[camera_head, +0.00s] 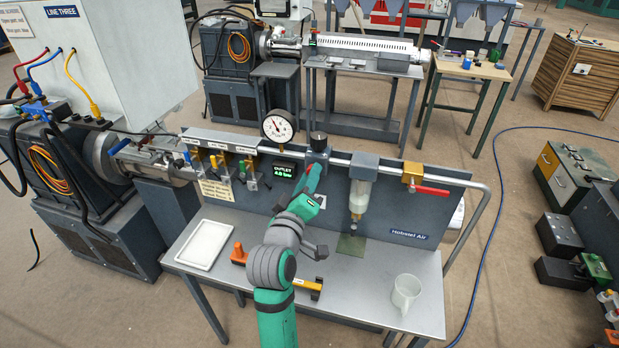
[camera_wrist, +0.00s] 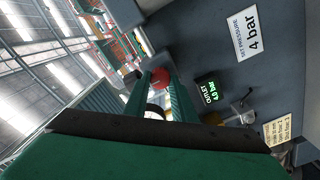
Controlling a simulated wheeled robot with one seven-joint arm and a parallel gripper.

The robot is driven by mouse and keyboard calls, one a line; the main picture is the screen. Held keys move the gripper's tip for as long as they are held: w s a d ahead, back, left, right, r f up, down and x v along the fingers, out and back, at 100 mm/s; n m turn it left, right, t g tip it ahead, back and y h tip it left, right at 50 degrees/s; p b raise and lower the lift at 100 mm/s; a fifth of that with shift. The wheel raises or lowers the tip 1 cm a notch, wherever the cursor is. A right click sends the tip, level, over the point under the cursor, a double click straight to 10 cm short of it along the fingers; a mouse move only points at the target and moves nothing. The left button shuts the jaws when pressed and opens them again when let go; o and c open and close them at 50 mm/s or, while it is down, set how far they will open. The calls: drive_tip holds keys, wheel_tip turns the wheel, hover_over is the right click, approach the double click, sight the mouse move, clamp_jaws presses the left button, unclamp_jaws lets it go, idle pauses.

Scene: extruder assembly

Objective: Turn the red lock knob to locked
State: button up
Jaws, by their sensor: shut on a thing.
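The red lock knob (camera_wrist: 160,77) shows in the wrist view between the two green fingers of my gripper (camera_wrist: 157,85), which are shut on it. The knob's turned position cannot be told. In the head view my gripper (camera_head: 314,182) reaches up to the underside of the grey regulator (camera_head: 318,150), which has a black knob on top. My gripper and the regulator hide most of the red knob there. The outlet display (camera_head: 284,171) beside it glows green; in the wrist view the display (camera_wrist: 208,92) reads 4.0 bar. A "Set pressure 4 bar" label (camera_wrist: 247,33) is on the panel.
A round dial gauge (camera_head: 278,126) stands left of the regulator. A clear filter bowl (camera_head: 359,195) and a yellow valve with a red handle (camera_head: 430,190) are to the right. A white tray (camera_head: 205,244), an orange part (camera_head: 239,253) and a white mug (camera_head: 405,292) are on the bench.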

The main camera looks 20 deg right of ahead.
drive_tip(key=shift+m, duration=0.3)
drive_tip(key=m, duration=1.6)
drive_tip(key=shift+s+m, duration=0.1)
drive_tip(key=shift+m, duration=0.6)
drive_tip(key=o, duration=1.1)
drive_tip(key=shift+d, duration=0.1)
drive_tip(key=v, duration=1.1)
